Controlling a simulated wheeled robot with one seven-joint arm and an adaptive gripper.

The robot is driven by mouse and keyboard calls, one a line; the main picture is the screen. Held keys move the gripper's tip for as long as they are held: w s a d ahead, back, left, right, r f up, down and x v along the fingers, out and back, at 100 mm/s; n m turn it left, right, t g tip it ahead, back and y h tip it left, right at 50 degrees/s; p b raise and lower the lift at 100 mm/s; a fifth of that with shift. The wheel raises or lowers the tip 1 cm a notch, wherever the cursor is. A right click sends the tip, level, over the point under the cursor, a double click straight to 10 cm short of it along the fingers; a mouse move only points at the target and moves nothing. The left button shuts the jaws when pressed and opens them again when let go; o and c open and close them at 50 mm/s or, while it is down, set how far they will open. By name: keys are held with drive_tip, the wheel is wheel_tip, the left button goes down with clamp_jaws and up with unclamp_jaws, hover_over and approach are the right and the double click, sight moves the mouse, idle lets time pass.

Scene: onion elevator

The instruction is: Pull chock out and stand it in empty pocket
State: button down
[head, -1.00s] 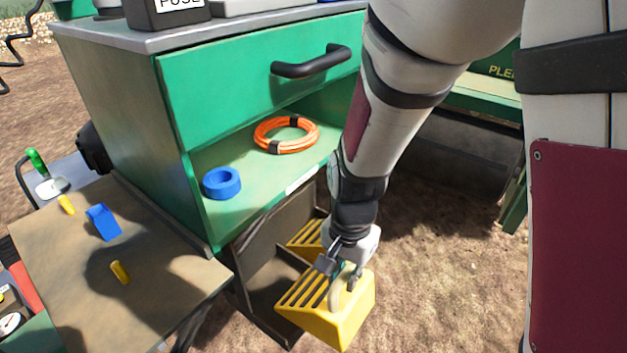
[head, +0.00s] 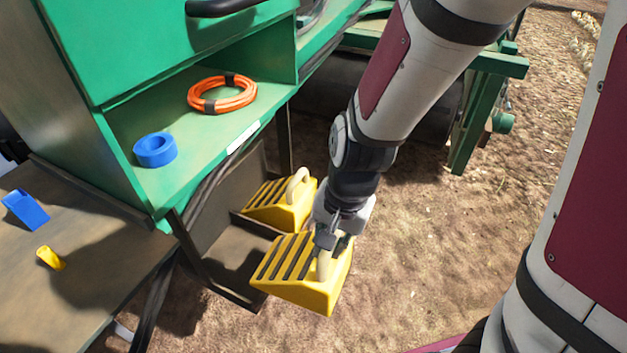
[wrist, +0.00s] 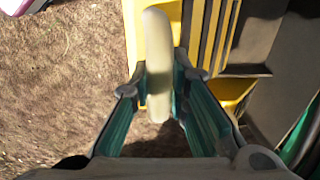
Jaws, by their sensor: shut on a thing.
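A yellow chock (head: 293,289) with dark slots hangs tilted from my gripper (head: 329,248), which is shut on its pale loop handle (head: 323,268). In the wrist view the handle (wrist: 157,50) stands between the fingers of my gripper (wrist: 160,85), with the yellow body beyond. The held chock is at the right side of the dark rack; its gap to the ground is hard to judge. A second yellow chock (head: 268,208) with a pale handle sits in the rack's far pocket. The rack's near pocket (head: 236,262) looks empty, its right end partly covered by the held chock.
A green cabinet with an open shelf (head: 190,135) stands above the rack, holding an orange hose coil (head: 222,93) and blue tape roll (head: 155,150). A wooden board (head: 90,270) is at left. Bare soil (head: 440,230) lies open to the right.

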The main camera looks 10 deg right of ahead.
drive_tip(key=shift+w+a, duration=0.2)
drive_tip(key=shift+w, duration=0.1)
drive_tip(key=shift+w+a+f+p, duration=0.1)
drive_tip(key=shift+w+a+p, duration=0.25)
drive_tip(key=shift+w+a, duration=0.35)
drive_tip(key=shift+w+a+f+p, duration=0.8)
drive_tip(key=shift+w+a, duration=3.2)
drive_tip(key=shift+a, duration=1.4)
drive_tip(key=f+b, duration=0.2)
drive_tip(key=f, duration=0.1)
drive_tip(key=a+f+b, duration=0.1)
drive_tip(key=f+b, duration=0.1)
drive_tip(key=shift+w+f, duration=0.25)
drive_tip(key=shift+w+r, duration=0.1)
drive_tip(key=c, duration=1.5)
unclamp_jaws()
drive_tip(key=shift+o, duration=0.2)
